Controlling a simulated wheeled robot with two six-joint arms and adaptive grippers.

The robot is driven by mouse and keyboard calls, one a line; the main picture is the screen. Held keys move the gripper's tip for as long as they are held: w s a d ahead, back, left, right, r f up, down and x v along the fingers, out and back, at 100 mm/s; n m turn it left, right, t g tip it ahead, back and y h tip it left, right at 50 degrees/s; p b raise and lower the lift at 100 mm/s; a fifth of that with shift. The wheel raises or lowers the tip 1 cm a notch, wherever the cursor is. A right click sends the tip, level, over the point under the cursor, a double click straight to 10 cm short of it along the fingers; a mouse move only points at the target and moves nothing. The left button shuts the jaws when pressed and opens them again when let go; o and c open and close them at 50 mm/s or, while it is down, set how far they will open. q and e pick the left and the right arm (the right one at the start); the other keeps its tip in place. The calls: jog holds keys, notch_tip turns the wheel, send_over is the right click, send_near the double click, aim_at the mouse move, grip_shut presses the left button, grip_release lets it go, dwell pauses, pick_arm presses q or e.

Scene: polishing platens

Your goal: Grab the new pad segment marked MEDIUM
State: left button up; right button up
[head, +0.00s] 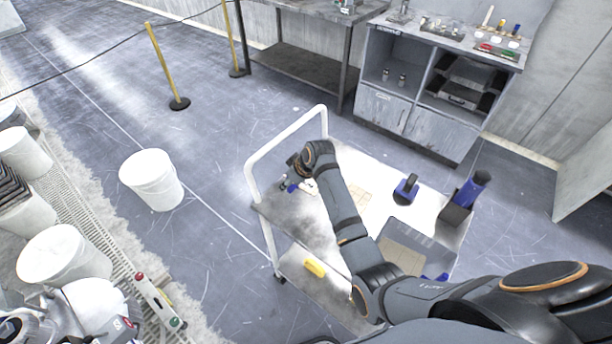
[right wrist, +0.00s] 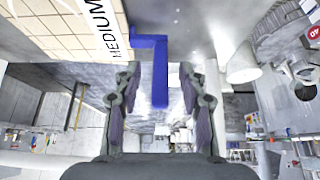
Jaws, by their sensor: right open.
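The pad segment marked MEDIUM (right wrist: 65,25) shows in the right wrist view at upper left, beige with a grid and a white label. A blue tab (right wrist: 160,75) is beside its edge and reaches between my right fingers. My right gripper (right wrist: 160,105) is open around the tab's end, with gaps on both sides. In the head view my right gripper (head: 294,186) is over the cart's left end. A beige piece (head: 360,200) lies on the cart beside my forearm, partly hidden, its label unreadable. My left gripper is out of view.
The cart (head: 286,213) has a white rail. It also bears a blue-handled tool (head: 406,188), a holder with a blue cylinder (head: 470,190) and another beige piece (head: 402,259). A yellow item (head: 315,267) is on the lower shelf. White buckets (head: 151,181) stand left.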

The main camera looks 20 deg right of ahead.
jog(key=shift+s, duration=0.1)
jog(key=c, duration=0.4)
grip_shut()
jog(key=shift+r, duration=0.15)
